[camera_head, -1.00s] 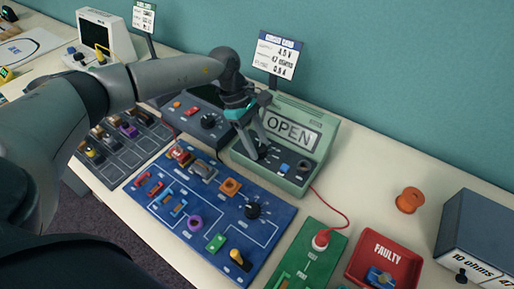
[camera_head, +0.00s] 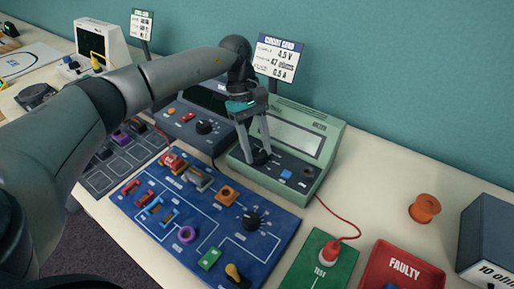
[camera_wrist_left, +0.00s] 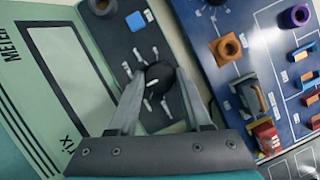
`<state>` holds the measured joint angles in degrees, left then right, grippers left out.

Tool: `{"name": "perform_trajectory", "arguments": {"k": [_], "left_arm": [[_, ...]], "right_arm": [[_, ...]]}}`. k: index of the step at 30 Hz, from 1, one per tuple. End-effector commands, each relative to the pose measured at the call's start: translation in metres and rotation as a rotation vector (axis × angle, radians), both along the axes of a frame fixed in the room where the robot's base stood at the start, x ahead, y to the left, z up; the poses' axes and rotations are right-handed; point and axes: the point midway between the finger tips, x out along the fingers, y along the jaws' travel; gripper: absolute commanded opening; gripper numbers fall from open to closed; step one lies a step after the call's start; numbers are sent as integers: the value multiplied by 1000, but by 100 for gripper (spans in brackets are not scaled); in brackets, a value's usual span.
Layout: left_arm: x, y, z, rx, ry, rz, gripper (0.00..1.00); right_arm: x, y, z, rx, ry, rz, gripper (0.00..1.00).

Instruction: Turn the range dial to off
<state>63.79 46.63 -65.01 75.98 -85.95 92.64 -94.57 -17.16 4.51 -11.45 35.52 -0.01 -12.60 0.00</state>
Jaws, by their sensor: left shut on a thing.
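The meter (camera_head: 333,133) is a green box with a wide display (camera_head: 285,136), which is blank. Its black round range dial (camera_wrist_left: 160,76) sits on the dark front panel, with white marks around it in the left wrist view. My left gripper (camera_head: 259,156) reaches down to the meter from above. Its two fingers (camera_wrist_left: 159,84) are shut on the dial, one on each side. The dial is partly hidden by the fingers in the head view, and I cannot read its pointer. My right gripper is not in view.
A blue square button (camera_head: 286,174) is beside the dial. A blue circuit board (camera_head: 268,246) with another black knob (camera_head: 252,219) lies in front. A dark instrument (camera_head: 181,128) stands to the left. A red lead runs to a green board (camera_head: 338,265). An orange spool (camera_head: 424,208) is at right.

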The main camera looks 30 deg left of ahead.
Motion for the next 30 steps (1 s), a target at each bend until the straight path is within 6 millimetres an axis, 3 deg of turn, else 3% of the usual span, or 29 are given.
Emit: {"name": "perform_trajectory", "arguments": {"k": [6, 7, 15, 24, 30], "left_arm": [[1, 0, 1, 0, -2, 2, 0], [1, 0, 1, 0, -2, 2, 50], [0, 0, 1, 1, -1, 2, 79], [1, 1, 3, 0, -1, 3, 79], [7, 11, 31, 0, -4, 4, 79]], "right_arm": [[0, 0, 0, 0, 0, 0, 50], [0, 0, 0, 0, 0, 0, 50], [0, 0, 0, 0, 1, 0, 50], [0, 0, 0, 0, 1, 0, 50], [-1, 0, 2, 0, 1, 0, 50]]}}
